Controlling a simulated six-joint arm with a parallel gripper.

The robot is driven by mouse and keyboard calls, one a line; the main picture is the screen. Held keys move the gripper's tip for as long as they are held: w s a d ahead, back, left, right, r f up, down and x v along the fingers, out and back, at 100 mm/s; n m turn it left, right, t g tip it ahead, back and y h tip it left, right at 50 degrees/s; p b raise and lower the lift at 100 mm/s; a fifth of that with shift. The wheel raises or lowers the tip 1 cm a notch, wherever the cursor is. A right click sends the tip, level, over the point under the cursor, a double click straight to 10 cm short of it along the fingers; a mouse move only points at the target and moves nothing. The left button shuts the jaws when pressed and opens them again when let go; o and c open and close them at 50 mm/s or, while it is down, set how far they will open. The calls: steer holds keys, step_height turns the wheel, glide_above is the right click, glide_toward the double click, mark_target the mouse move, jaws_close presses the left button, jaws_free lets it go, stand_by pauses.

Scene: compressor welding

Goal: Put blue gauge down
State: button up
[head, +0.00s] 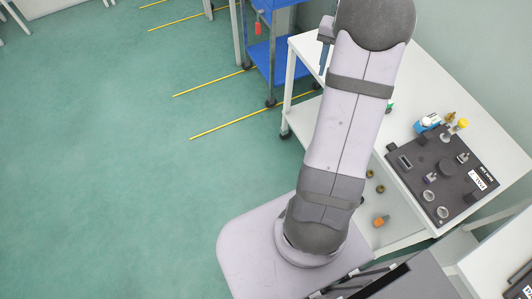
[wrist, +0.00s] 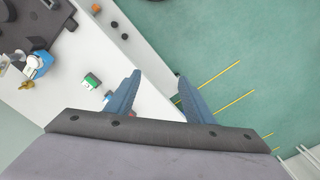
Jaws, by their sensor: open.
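A blue item with a white top, which looks like the blue gauge (head: 428,122), rests at the far edge of the black fixture plate (head: 411,184) on the white table. It also shows at the left of the wrist view (wrist: 38,66). My gripper (wrist: 158,80) is open, with nothing between its blue fingers. In the head view my arm hides most of the gripper, and only one blue finger clearly shows.
A yellow-topped fitting (head: 462,124) stands beside the blue item. A small green block (wrist: 91,81) lies on the bare tabletop. An orange part (head: 381,221) and several dark round parts are on the lower shelf. A blue cart (head: 268,62) stands behind the table.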

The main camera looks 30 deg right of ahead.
steer(key=s+a+f+n, duration=0.15)
steer(key=a+n, duration=0.35)
steer(key=a, duration=1.2)
steer(key=s+a+f+n, duration=0.3)
steer(key=s+a+n, duration=0.1)
steer(key=s+a, duration=0.7)
steer(key=shift+s+a+f+n, duration=0.15)
steer(key=shift+a+f+n, duration=0.15)
steer(key=shift+a, duration=0.45)
steer(key=shift+o, duration=0.6)
